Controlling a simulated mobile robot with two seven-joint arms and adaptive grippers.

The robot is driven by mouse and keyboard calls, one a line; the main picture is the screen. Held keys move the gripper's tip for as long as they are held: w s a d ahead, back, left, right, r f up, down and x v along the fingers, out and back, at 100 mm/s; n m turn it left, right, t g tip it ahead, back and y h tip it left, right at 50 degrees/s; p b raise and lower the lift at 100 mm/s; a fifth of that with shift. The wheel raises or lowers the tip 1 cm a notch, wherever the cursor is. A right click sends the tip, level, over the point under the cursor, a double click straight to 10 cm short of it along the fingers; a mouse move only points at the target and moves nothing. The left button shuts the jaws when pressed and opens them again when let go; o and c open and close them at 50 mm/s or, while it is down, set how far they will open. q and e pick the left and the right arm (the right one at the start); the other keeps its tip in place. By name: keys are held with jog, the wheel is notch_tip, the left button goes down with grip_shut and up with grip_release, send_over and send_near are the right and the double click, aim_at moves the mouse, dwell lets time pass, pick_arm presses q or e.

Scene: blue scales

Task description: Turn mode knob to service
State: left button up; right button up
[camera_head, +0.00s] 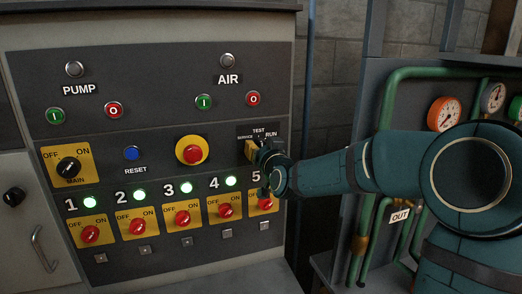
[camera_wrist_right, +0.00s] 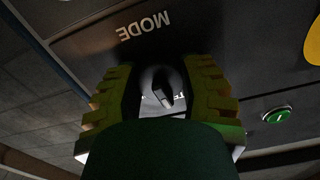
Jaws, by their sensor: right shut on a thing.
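The mode knob (camera_wrist_right: 163,84) is black with a pale mark at its lower end, seen between my fingers in the right wrist view. My right gripper (camera_wrist_right: 165,92) is shut on it, with one yellow-green ribbed finger on each side. The upside-down word MODE stands above the knob in that view; white lettering by its pale end is mostly hidden. In the head view my right gripper (camera_head: 258,150) covers the knob. The mode plate (camera_head: 258,130) shows SERVICE at left, TEST at top and RUN at right. My left gripper is not in view.
A red emergency button (camera_head: 191,151) on a yellow disc sits left of the mode plate. Below my right gripper is rotary switch 5 (camera_head: 265,203), close to my wrist. Green pipes (camera_head: 385,110) and gauges (camera_head: 444,114) stand at the right.

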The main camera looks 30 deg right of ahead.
jog(key=n+b, duration=0.1)
jog(key=n, duration=0.3)
jog(key=shift+n, duration=2.3)
jog(key=o, duration=1.2)
jog(key=shift+s, duration=0.1)
jog(key=v, duration=1.1)
jog(key=shift+s+a, duration=0.15)
jog(key=shift+s, duration=0.25)
